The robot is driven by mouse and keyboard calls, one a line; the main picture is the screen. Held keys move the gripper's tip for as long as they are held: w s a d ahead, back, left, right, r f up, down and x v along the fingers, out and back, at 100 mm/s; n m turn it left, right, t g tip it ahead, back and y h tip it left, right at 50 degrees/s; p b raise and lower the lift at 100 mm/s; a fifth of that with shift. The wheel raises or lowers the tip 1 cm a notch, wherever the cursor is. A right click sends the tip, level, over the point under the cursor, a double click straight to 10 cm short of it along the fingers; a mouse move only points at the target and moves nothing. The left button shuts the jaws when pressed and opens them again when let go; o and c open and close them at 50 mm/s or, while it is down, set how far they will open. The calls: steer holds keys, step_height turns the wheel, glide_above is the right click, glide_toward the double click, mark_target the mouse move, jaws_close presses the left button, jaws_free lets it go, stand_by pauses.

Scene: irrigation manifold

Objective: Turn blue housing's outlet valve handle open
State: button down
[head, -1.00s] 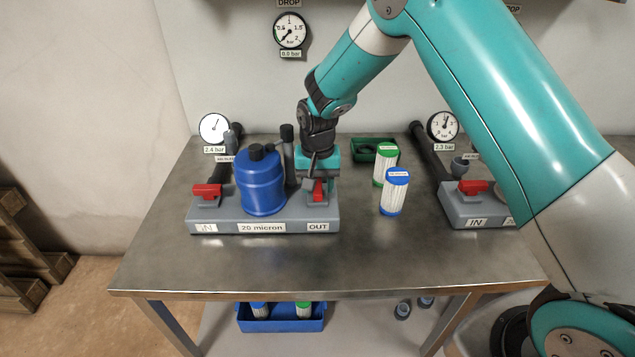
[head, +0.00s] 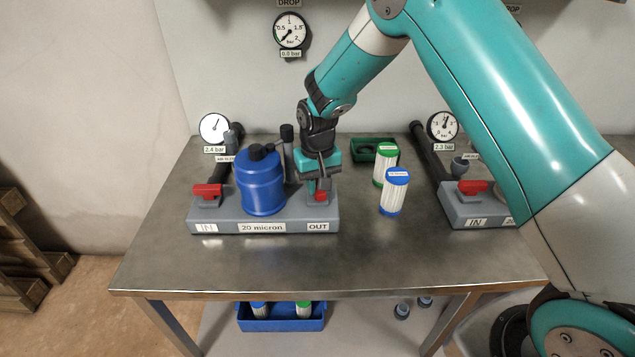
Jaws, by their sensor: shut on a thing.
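The blue housing (head: 262,183) stands upright on a grey base (head: 215,222) labelled "IN", "20 micron" and "OUT". Its red outlet valve handle (head: 321,197) is at the right end of the base, behind the "OUT" label. My gripper (head: 319,186) points down over this handle and is shut on it. The fingers hide part of the handle, so its exact angle is hard to tell. The red inlet handle (head: 207,190) at the left end lies across, left to right.
White filter cartridges with a blue cap (head: 394,195) and a green cap (head: 385,150) stand to the right. Behind is a green tray (head: 364,150). Another grey base with a red handle (head: 473,187) is at far right. The front of the table (head: 330,262) is clear.

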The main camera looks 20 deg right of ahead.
steer(key=n, duration=0.7)
steer(key=shift+r, duration=0.1)
steer(key=n, duration=0.4)
steer(key=shift+w, duration=0.1)
steer(key=shift+n, duration=1.7)
steer(key=c, duration=1)
jaws_free()
step_height(320, 180, up, 17)
steer(key=shift+r+b, duration=0.2)
steer(key=shift+b, duration=0.25)
